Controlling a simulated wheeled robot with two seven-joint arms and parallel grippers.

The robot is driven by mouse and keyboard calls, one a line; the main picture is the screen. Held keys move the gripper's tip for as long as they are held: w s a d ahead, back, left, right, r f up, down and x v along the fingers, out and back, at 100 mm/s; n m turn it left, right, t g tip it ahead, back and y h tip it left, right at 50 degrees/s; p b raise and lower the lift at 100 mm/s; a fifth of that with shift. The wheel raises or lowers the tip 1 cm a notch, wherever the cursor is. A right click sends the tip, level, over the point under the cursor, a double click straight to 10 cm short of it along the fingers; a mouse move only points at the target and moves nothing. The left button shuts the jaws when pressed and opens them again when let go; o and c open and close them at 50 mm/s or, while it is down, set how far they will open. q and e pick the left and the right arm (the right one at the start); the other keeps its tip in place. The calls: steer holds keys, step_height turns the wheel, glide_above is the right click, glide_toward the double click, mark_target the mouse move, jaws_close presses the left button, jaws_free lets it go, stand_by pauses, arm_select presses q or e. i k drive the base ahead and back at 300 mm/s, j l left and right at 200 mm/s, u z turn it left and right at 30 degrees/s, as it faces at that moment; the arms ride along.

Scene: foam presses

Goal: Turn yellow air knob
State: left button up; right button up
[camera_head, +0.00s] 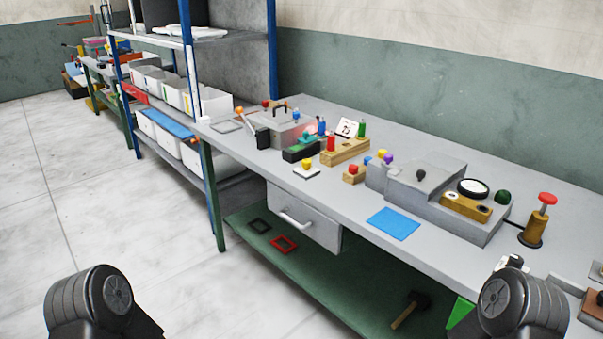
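A yellow knob (307,164) stands on a small white plate (306,173) near the front edge of the grey workbench. Another small yellow knob (381,154) sits farther right, beside a blue and a purple one at the left end of a grey stepped unit (425,185). I cannot tell which is the air knob. Dark rounded links of my arms show at the bottom left and bottom right, well short of both knobs. Neither gripper's fingers are visible.
The grey bench (345,205) has a drawer (303,215) and a green lower shelf (290,265). A blue mat (393,223), a red-topped brass post (538,222) and a wooden block (345,151) lie on it. A shelf with white bins (207,102) stands left. Floor is clear at left.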

mark_target(307, 163)
steer(key=i+j+z, duration=0.35)
steer(key=j, duration=0.7)
steer(key=j+z, duration=0.35)
steer(key=j, duration=0.75)
steer(key=j+z, duration=0.35)
steer(key=j, duration=0.8)
steer(key=i+z, duration=0.4)
steer(key=i+j+z, duration=0.15)
steer(key=i+z, duration=0.2)
steer(key=i+j+z, duration=0.25)
steer(key=i+z, duration=0.15)
